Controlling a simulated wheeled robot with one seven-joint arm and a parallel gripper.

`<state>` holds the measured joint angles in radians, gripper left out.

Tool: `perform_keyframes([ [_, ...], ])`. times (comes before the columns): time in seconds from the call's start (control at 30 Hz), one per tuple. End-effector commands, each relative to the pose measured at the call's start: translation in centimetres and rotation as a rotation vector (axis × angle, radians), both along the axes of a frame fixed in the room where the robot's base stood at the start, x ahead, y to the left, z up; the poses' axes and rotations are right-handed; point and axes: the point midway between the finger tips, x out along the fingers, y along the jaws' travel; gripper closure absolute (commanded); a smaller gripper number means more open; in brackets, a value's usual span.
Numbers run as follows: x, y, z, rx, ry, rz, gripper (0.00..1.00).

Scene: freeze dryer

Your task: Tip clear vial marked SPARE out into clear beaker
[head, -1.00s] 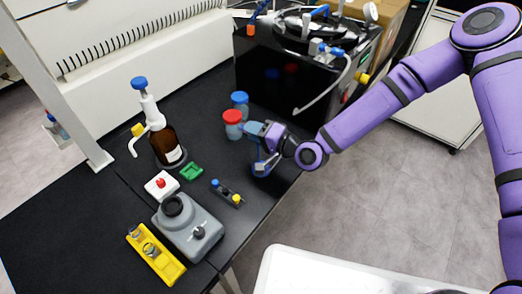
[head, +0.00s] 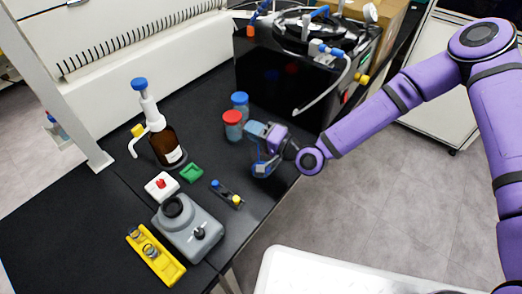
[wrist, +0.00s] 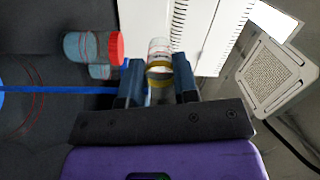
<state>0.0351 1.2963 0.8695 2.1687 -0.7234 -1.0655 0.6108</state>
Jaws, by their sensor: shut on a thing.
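My gripper (wrist: 158,85) is shut on a small clear vial (wrist: 159,50) with a yellowish band and a printed label, too small to read. In the wrist view the vial lies between the two dark blue fingers. In the head view my gripper (head: 262,166) is low over the right edge of the black bench, just right of the capped jars; the vial is hard to make out there. I cannot identify the clear beaker for certain in either view. Two small clear glass pieces (head: 149,250) stand in a yellow holder (head: 166,268) at the front left.
A red-capped jar (head: 233,126) and a blue-capped jar (head: 240,102) stand beside my gripper. A black machine (head: 305,75) is behind. A brown dispenser bottle (head: 165,140), green tray (head: 191,173), small dark rack (head: 227,193) and grey device (head: 188,228) stand to the left.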

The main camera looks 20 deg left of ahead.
Motion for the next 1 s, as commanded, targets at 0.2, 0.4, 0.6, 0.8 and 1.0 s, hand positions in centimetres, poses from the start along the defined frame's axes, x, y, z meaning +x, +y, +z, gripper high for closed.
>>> perform_keyframes([
  [0.2,0.0,0.0,0.3,0.022,-0.006,-0.001,1.00],
  [0.4,0.0,-0.1,0.5,0.043,-0.012,0.000,1.00],
  [0.6,0.0,-0.1,0.7,0.065,-0.020,-0.001,1.00],
  [0.8,0.0,0.1,0.0,-0.017,0.001,0.003,1.00],
  [1.0,0.0,0.3,-0.5,-0.176,0.054,0.005,1.00],
])
